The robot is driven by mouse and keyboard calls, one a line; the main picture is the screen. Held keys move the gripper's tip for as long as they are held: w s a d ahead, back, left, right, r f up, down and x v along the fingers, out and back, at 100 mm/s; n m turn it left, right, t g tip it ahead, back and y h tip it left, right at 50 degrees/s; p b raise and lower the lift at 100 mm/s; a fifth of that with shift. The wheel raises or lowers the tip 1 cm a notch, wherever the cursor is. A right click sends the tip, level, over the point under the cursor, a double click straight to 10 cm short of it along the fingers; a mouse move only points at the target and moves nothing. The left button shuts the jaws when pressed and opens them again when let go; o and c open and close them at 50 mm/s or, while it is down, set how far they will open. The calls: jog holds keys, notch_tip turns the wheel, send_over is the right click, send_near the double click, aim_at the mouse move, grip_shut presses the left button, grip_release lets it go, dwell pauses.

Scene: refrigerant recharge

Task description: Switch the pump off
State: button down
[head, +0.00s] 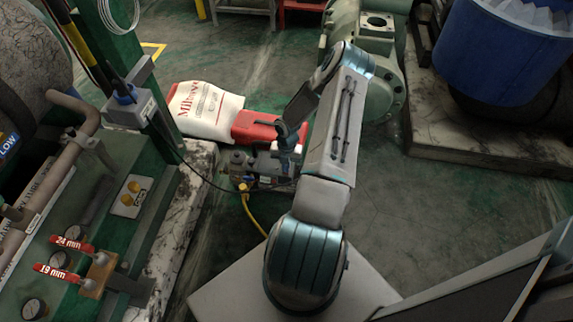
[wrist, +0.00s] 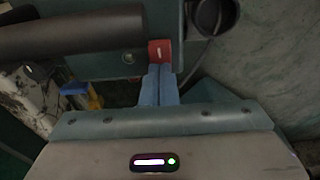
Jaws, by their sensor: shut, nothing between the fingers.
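The pump (head: 258,166) is a small dark grey machine on the floor, partly hidden behind my arm in the head view. In the wrist view its grey body (wrist: 100,68) fills the upper middle, with a black cylinder (wrist: 70,36) across it. A red switch (wrist: 159,52) with a white mark sits on the pump's edge. My gripper (wrist: 160,72) is shut and empty, its blue fingertips right at the lower edge of the red switch. I cannot tell whether they touch it. In the head view my gripper (head: 287,138) is over the pump.
A white-and-red bag (head: 205,108) and a red box (head: 254,130) lie behind the pump. A yellow hose (head: 251,214) runs from the pump toward the front. A green gauge panel (head: 100,205) stands at left. A blue bin (head: 500,55) is back right.

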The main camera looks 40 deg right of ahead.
jog(key=shift+s+a+f, duration=0.25)
jog(key=shift+a+f, duration=0.05)
jog(key=shift+f, duration=0.25)
jog(key=shift+w+d+r, duration=0.15)
jog(key=shift+w+d, duration=0.35)
jog(key=shift+d, duration=0.2)
jog(key=shift+d+r, duration=0.1)
jog(key=shift+r, duration=0.15)
notch_tip(320, 180, up, 14)
jog(key=w+p, duration=0.1)
jog(key=p, duration=0.5)
jog(key=shift+d, duration=0.35)
jog(key=shift+w+r, duration=0.1)
